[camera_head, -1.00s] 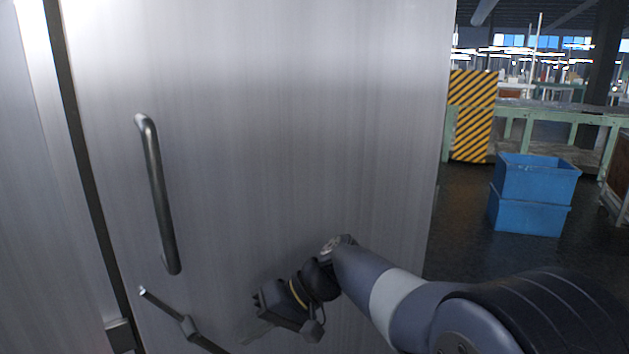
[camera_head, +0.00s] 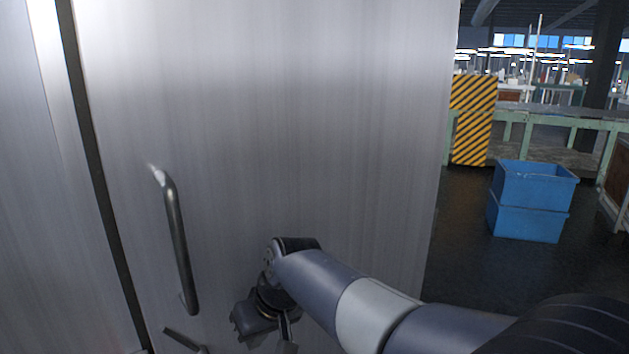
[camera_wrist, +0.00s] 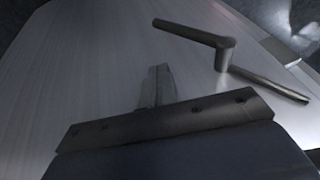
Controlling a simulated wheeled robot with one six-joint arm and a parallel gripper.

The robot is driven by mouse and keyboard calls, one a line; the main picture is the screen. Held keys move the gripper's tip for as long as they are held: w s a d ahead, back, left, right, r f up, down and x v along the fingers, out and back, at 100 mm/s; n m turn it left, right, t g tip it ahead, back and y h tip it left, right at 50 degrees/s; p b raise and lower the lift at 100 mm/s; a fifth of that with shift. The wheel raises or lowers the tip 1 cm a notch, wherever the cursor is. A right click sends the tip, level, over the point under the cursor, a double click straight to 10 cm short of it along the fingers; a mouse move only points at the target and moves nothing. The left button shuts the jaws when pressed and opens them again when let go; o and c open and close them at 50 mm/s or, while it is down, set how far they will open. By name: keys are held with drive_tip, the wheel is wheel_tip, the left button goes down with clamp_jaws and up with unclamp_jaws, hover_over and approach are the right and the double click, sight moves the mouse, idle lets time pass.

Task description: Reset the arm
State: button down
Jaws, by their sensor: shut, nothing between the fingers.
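My arm reaches in from the lower right of the head view, in front of a large brushed-metal door (camera_head: 300,120). My gripper hangs low near the door, partly cut off by the bottom edge of the head view. In the wrist view my gripper (camera_wrist: 156,85) is shut, its fingers together with nothing between them. A long vertical bar handle (camera_head: 178,245) is on the door, left of my gripper and apart from it. A dark bent lever (camera_wrist: 224,48) shows right of the fingers in the wrist view, also apart. Its end (camera_head: 184,340) shows at the bottom of the head view.
A dark vertical seam (camera_head: 105,200) runs along the door's left side. To the right, stacked blue crates (camera_head: 533,190) stand on the dark floor. Behind them are a yellow-and-black striped panel (camera_head: 472,120) and green-framed benches (camera_head: 540,118).

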drive_tip(key=r, duration=0.1)
drive_tip(key=r+h, duration=0.1)
drive_tip(key=r+t, duration=0.1)
drive_tip(key=r, duration=0.1)
drive_tip(key=shift+s+a+h+p, duration=0.1)
drive_tip(key=shift+s+h+p, duration=0.2)
drive_tip(key=shift+s+p, duration=0.05)
drive_tip(key=shift+f, duration=0.1)
